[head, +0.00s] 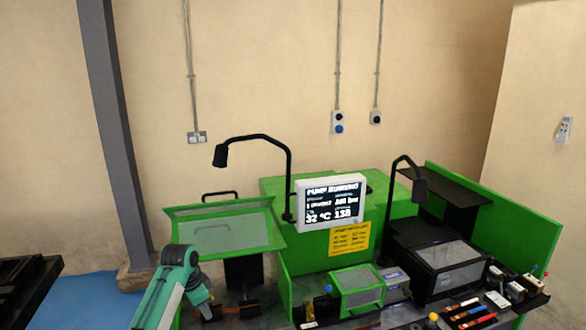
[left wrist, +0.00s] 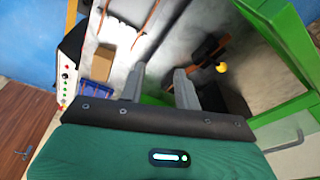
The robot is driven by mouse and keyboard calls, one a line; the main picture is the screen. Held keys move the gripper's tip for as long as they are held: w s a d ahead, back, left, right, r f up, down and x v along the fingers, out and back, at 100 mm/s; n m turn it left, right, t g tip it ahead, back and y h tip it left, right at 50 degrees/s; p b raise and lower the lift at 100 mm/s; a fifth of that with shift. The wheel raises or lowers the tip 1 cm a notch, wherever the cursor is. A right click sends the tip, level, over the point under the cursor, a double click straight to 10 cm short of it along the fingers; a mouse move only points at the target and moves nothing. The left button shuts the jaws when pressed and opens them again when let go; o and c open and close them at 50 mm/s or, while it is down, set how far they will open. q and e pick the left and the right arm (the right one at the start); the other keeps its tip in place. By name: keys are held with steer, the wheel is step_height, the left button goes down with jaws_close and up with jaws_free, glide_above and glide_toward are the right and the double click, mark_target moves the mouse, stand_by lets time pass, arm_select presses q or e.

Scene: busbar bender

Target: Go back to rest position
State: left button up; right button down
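My left arm, teal and grey, comes in at the lower left of the head view, bent, with its lower part in front of the green machine (head: 290,192). My left gripper shows best in the left wrist view (left wrist: 160,86). Its two grey fingers stand apart with nothing between them, over a grey worktop (left wrist: 125,38). A yellow ball (left wrist: 221,68) on a dark part lies beyond the right finger. My right gripper is in neither view.
The machine carries a lit display (head: 331,199) reading "PUMP RUNNING", two black lamps (head: 221,155) (head: 419,190) and a tilted green-framed guard (head: 222,232). Tools (head: 470,314) lie at the lower right. A grey post (head: 112,130) stands at left. A green frame (left wrist: 285,40) is close right of the left gripper.

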arm_select(q)
steer(key=s+d+f+n, duration=0.15)
steer(key=s+f, duration=0.45)
steer(key=s, duration=0.6)
steer(key=s+d+f+n, duration=0.1)
steer(key=s+f+n, duration=0.35)
steer(key=s, duration=0.75)
steer(key=s+r+n+t+y, duration=0.1)
steer(key=s+r, duration=0.1)
steer(key=s, duration=0.9)
steer(key=s+r+n+t, duration=0.1)
steer(key=s+r, duration=0.1)
steer(key=s, duration=0.8)
step_height(320, 180, down, 34)
steer(key=r+g+b, duration=0.1)
steer(key=b, duration=0.2)
steer(key=s+a+f+g+b, duration=0.1)
steer(key=s+a+f+b, duration=0.2)
steer(key=s+f, duration=1.7)
step_height(320, 180, down, 4)
steer(key=shift+a+f+g, duration=0.2)
steer(key=shift+a+g, duration=0.1)
steer(key=shift+a, duration=0.05)
